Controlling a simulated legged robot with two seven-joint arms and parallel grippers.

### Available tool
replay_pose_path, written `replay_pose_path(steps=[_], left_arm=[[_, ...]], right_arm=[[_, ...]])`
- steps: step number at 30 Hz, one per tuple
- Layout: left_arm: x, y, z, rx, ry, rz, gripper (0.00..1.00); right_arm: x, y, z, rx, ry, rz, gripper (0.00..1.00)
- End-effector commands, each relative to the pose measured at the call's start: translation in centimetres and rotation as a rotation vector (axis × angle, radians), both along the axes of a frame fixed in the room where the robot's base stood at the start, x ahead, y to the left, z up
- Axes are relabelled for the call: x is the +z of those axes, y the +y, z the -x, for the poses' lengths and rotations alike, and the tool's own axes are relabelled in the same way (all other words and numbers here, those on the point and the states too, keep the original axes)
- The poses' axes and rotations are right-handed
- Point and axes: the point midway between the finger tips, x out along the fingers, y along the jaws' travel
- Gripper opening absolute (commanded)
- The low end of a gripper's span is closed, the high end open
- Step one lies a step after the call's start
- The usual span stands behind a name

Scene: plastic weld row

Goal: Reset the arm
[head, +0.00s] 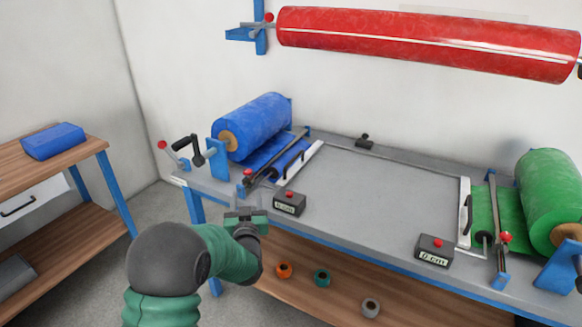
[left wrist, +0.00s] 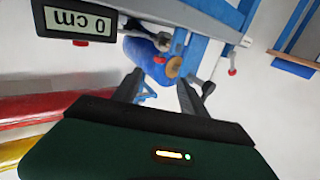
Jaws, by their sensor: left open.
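My left arm, green and dark grey, comes in at the lower left of the head view. My left gripper (head: 243,215) is at the table's front edge, just left of the left "0 cm" display box (head: 289,203). In the left wrist view the gripper (left wrist: 158,92) has its two dark fingers apart, with nothing between them. The blue film roll (head: 253,127) lies on its holder at the table's left end. It also shows beyond the fingers in the left wrist view (left wrist: 143,57). My right gripper is in neither view.
The grey worktable (head: 375,190) has a clear middle. A green roll (head: 550,198) and a second display box (head: 434,250) are at its right. A red roll (head: 425,43) hangs on the wall. Small orange (head: 284,270), green (head: 322,278) and grey (head: 370,307) rings lie on the lower shelf.

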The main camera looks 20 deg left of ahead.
Motion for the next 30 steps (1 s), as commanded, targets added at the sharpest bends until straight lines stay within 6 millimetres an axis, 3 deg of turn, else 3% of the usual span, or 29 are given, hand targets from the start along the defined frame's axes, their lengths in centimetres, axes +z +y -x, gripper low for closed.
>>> replay_pose_path(steps=[4, 8, 10, 13, 18, 22, 23, 24, 30], left_arm=[[-0.9, -1.8, 0.2, -0.048, 0.062, 0.032, 0.50], [-5.0, -8.2, 3.0, -0.208, 0.325, 0.145, 0.50], [-7.8, -11.9, 6.7, -0.293, 0.515, 0.209, 0.50], [-11.0, -15.6, 12.5, -0.367, 0.748, 0.267, 0.50], [-14.0, -18.6, 21.7, -0.422, 1.057, 0.316, 0.50], [-15.2, -19.6, 28.3, -0.433, 1.255, 0.334, 0.50], [-15.4, -19.7, 29.8, -0.433, 1.298, 0.335, 0.50], [-13.2, -19.7, 30.3, -0.431, 1.315, 0.337, 0.50], [-6.4, -19.6, 30.0, -0.430, 1.311, 0.339, 0.50]], right_arm=[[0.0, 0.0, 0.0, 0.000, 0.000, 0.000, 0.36], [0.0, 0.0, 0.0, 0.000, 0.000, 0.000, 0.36], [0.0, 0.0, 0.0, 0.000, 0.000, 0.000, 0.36], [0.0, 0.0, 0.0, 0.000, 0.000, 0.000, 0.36], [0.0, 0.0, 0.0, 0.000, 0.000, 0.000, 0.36], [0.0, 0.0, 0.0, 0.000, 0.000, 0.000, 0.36], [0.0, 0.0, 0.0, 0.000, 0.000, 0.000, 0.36], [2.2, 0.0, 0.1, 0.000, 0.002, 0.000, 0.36], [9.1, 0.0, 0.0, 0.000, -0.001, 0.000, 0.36]])
